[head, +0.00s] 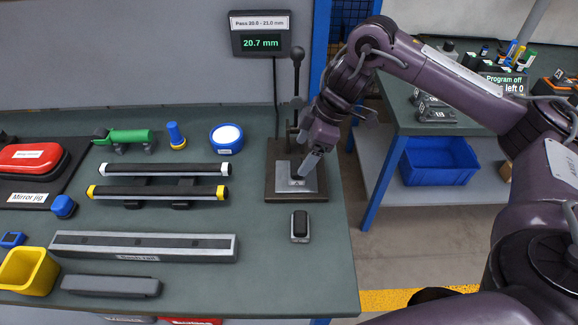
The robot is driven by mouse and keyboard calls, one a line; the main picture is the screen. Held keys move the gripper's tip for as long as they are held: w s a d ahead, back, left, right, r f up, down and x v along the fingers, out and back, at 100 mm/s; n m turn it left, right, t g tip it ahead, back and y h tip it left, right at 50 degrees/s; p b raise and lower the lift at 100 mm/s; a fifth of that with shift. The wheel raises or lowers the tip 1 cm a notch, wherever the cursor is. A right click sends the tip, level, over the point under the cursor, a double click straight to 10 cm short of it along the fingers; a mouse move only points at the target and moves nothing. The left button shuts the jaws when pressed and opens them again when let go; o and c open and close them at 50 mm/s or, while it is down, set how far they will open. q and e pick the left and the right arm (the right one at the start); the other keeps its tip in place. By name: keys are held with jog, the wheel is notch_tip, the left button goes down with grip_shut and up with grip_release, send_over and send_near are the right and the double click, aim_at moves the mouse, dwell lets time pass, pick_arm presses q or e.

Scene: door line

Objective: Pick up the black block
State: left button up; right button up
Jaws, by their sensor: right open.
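A small black block (300,225) with a light rim stands on the green-grey bench top, near its right edge and just in front of the gauge stand (284,195). My right gripper (304,170) reaches in from the right and is open. It points down over the plate of the gauge stand, behind the black block and apart from it. The gripper hides part of the stand, and I cannot make out clearly what lies between its fingers. My left gripper is not in view.
A display (260,42) reads 20.7 mm above the bench. The gauge's upright lever (297,75) stands close to my right gripper. Two dark bars (160,170) and a long grey rail (145,246) lie left of the block. A gap separates this bench from another with a blue bin (438,165).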

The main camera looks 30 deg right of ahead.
aim_at(296, 165)
jog(key=x, duration=0.1)
jog(key=p+x, duration=0.1)
jog(key=x, duration=0.1)
jog(key=shift+s+f, duration=0.2)
jog(key=shift+s, duration=0.15)
jog(key=shift+w+a+f, duration=0.15)
jog(key=shift+w+f, duration=0.1)
jog(key=shift+f, duration=0.3)
jog(key=shift+w+a+f, duration=0.2)
jog(key=shift+f, duration=0.3)
jog(key=shift+s, duration=0.1)
jog(key=c, duration=1.4)
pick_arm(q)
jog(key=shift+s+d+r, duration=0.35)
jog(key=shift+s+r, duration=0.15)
pick_arm(e)
jog(key=shift+o, duration=0.2)
jog(key=shift+r, duration=0.1)
